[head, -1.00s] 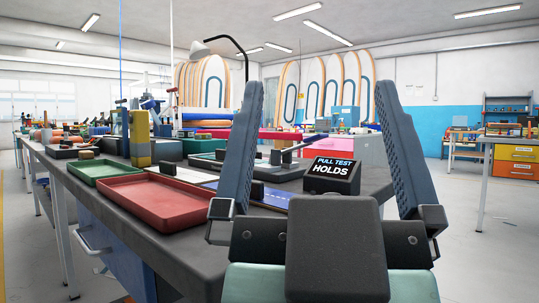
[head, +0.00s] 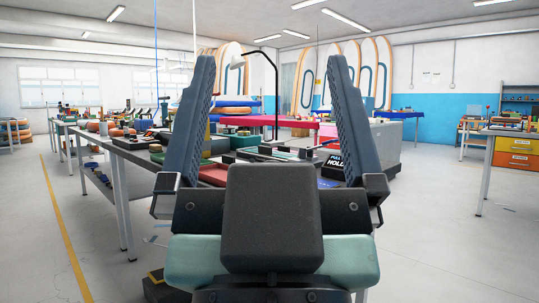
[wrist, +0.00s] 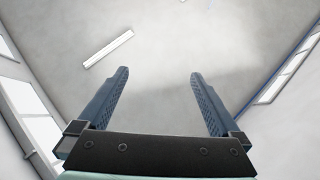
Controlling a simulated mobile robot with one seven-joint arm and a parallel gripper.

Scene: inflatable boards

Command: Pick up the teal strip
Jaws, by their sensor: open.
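My gripper (head: 270,62) is raised and open in the head view, its two blue-grey fingers pointing up and wide apart. It stands in front of the dark-topped workbench, hiding part of it. In the wrist view my gripper (wrist: 159,75) is open with nothing between the fingers, only ceiling behind. I cannot make out a teal strip in either view; it may be hidden behind my gripper or too small to tell. A red tray (head: 213,174) on the bench is partly hidden by the left finger.
A black sign (head: 335,163) stands on the bench, partly covered by the right finger. A black lamp (head: 276,85) rises behind it. A bench with orange drawers (head: 518,143) stands at the far right. The floor is open at left and right, with a yellow line (head: 62,220) at left.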

